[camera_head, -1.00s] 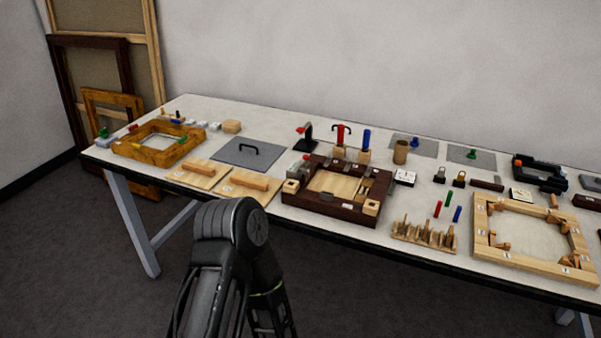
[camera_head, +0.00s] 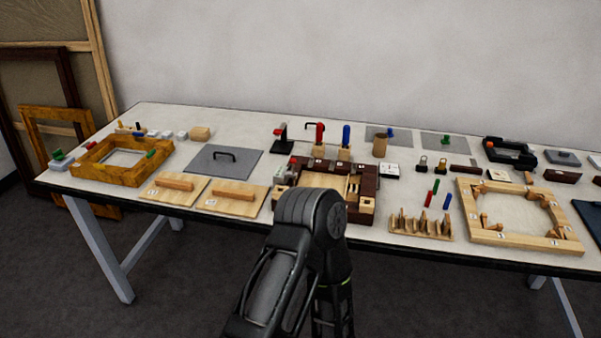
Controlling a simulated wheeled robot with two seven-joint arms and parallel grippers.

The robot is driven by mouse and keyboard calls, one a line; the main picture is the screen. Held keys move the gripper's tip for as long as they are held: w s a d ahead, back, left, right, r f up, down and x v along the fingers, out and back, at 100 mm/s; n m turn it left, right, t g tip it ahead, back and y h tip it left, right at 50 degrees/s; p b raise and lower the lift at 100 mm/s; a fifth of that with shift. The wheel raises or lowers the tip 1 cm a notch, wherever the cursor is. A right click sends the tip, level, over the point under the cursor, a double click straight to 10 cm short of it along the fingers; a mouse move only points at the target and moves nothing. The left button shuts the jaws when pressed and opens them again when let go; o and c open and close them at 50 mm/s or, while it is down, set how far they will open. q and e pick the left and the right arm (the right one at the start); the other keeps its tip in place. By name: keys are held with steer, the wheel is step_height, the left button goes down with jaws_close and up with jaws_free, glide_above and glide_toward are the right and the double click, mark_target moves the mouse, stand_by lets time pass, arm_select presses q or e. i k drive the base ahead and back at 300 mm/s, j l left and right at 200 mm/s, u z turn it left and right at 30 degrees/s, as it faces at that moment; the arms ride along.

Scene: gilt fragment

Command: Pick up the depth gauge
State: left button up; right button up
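I cannot tell for sure which thing on the table is the depth gauge. A small black upright tool with a red top (camera_head: 281,137) stands at the back middle of the table. Beside it, a red-handled tool (camera_head: 320,134) and a blue-handled tool (camera_head: 346,136) stand upright in wooden blocks. A dark arm of mine rises from the bottom centre, bent at its top, and covers part of the dark wooden frame (camera_head: 367,190). No fingertips of either gripper show.
The long white table (camera_head: 150,117) holds an orange-brown frame (camera_head: 92,172), a grey plate with a handle (camera_head: 210,168), two wooden boards (camera_head: 233,205), a peg rack (camera_head: 420,232) and a pale wooden frame (camera_head: 500,240). Picture frames (camera_head: 97,70) lean at the left wall. Floor in front is clear.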

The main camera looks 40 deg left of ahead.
mark_target(280, 175)
steer(key=k+j, duration=0.15)
steer(key=j, duration=0.2)
steer(key=k+j+z, duration=0.15)
steer(key=j, duration=0.25)
steer(key=k+j, duration=0.1)
steer(key=j, duration=0.25)
steer(key=k+j+z, duration=0.1)
steer(key=j, duration=0.3)
steer(key=k+j, duration=0.2)
steer(key=j, duration=0.15)
steer(key=z, duration=0.05)
